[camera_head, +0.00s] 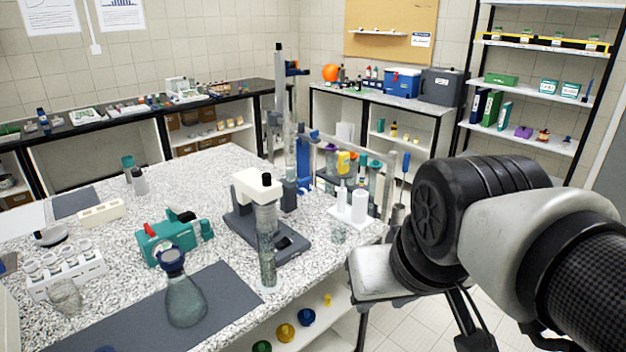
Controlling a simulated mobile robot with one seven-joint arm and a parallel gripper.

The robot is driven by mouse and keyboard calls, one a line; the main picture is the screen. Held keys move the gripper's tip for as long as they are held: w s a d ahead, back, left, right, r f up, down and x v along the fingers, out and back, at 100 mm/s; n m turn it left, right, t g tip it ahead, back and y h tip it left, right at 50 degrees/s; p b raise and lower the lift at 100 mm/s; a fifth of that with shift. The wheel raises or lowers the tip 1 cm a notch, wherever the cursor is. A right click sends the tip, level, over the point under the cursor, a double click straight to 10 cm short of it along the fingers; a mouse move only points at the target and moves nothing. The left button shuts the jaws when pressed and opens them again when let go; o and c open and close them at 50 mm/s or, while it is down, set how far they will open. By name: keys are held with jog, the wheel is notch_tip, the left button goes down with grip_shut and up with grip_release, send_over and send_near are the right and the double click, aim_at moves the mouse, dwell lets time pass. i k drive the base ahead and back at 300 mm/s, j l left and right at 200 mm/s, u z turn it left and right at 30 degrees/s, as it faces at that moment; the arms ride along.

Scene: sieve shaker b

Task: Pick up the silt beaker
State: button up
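No label marks the silt beaker, so I cannot tell for sure which vessel it is. A small clear beaker (65,296) stands at the left of the speckled bench, in front of a white rack of cups. Another small clear vessel (339,233) stands near the bench's right edge, close to a white stand with bottles. My arm comes in from the right, with its wrist beside the bench's right edge. My gripper's fingers cannot be made out clearly; dark thin parts show below the wrist. No vessel is seen held.
A conical flask (186,300) stands on a dark grey mat (225,290). A tall glass cylinder (267,255) stands at the front edge, before a grey-and-white device (255,186). A teal device (168,243) and the white cup rack (88,273) sit further left.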

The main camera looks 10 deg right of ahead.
aim_at(338, 231)
jog(key=z, duration=0.15)
jog(key=i+l+u, duration=0.15)
jog(key=i+l, duration=0.15)
jog(key=i+l+u, duration=0.15)
jog(key=i+l, duration=0.2)
jog(key=i+l+u, duration=0.2)
jog(key=l, duration=0.25)
jog(key=i+l+u, duration=0.15)
jog(key=i+l, duration=0.15)
jog(key=l, duration=0.15)
jog(key=i+l+u, duration=0.15)
jog(key=l, duration=0.3)
jog(key=i, duration=0.1)
